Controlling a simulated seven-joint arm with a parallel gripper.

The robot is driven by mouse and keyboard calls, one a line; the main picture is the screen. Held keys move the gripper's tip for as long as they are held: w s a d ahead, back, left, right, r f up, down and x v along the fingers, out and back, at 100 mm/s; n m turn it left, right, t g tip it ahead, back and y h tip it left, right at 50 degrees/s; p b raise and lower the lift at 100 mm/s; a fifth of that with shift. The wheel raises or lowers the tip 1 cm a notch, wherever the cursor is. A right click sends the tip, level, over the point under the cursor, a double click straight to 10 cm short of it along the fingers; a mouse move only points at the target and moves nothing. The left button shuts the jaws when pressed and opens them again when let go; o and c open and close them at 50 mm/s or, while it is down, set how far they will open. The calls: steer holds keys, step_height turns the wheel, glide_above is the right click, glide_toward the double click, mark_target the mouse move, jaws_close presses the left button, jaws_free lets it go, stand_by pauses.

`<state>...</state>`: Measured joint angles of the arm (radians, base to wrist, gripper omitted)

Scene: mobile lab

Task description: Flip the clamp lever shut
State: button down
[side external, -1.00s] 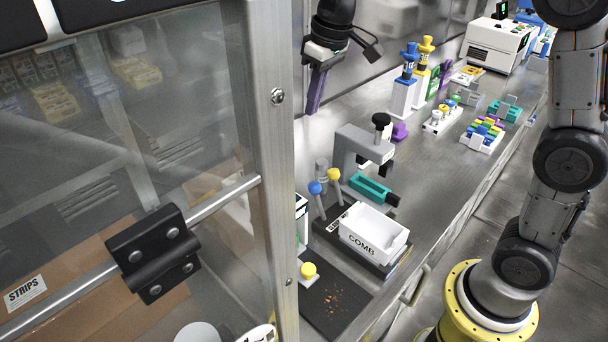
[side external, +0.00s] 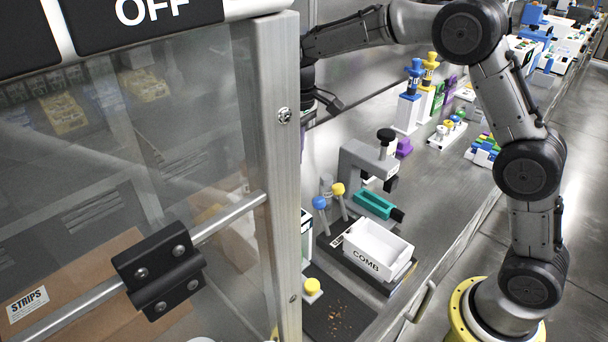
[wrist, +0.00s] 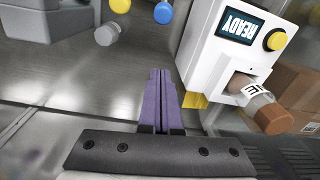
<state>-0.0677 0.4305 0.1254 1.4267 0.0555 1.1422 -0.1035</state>
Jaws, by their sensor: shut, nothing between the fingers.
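A grey C-shaped clamp-like stand (side external: 365,160) with a black knob holds a teal block (side external: 374,204) near it. Beside it stand a blue-balled lever (side external: 320,205) and a yellow-balled lever (side external: 339,190), both roughly upright. I cannot tell which is the clamp lever. In the wrist view the blue ball (wrist: 163,12) and yellow ball (wrist: 120,6) show at the top edge, by a grey cylinder (wrist: 107,33). My gripper (wrist: 160,72) has purple fingers, shut and empty, apart from the levers. In the side view its fingers are hidden behind the door post.
A white machine (wrist: 212,50) with a READY display, yellow button and a brown-capped tube stands right of my fingers. A white COMB bin (side external: 372,250) sits in front of the stand. The framed glass door (side external: 282,160) blocks the left. Purple, blue and yellow devices line the bench behind.

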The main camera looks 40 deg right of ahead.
mark_target(323, 217)
steer(key=s+f, duration=0.3)
steer(key=f, duration=0.5)
steer(key=shift+s, duration=0.35)
steer(key=shift+s+d, duration=0.1)
steer(key=shift+s+r+t, duration=0.1)
steer(key=shift+s+t, duration=0.1)
steer(key=shift+t, duration=0.1)
